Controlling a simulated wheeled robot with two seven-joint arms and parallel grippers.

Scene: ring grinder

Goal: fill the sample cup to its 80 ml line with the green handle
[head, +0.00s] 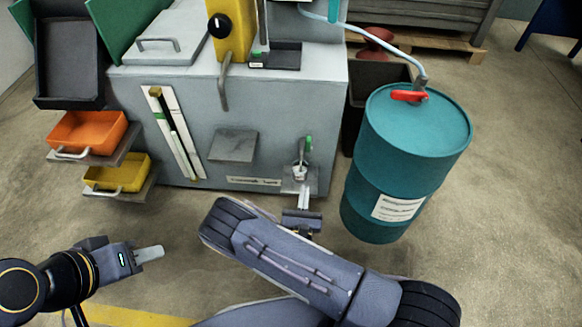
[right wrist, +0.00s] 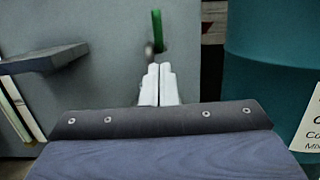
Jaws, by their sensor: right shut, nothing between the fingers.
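The green handle (head: 308,143) stands upright on a small tap on the front of the grey machine. It also shows in the right wrist view (right wrist: 157,28). The pale sample cup (head: 299,172) sits below the tap on a small ledge (head: 312,184); its fill level is too small to read. My right gripper (head: 304,197) is shut and empty, just in front of and below the cup. In the right wrist view its white fingers (right wrist: 158,72) point at the tap, below the handle; the cup cannot be made out there. My left gripper (head: 150,254) is away at lower left, fingers seen edge-on.
A teal drum (head: 405,150) with a red valve (head: 409,95) stands right of the tap. A grey plate (head: 233,146) juts from the machine front to the left. Orange (head: 88,130) and yellow (head: 118,172) bins are at far left. The floor in front is open.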

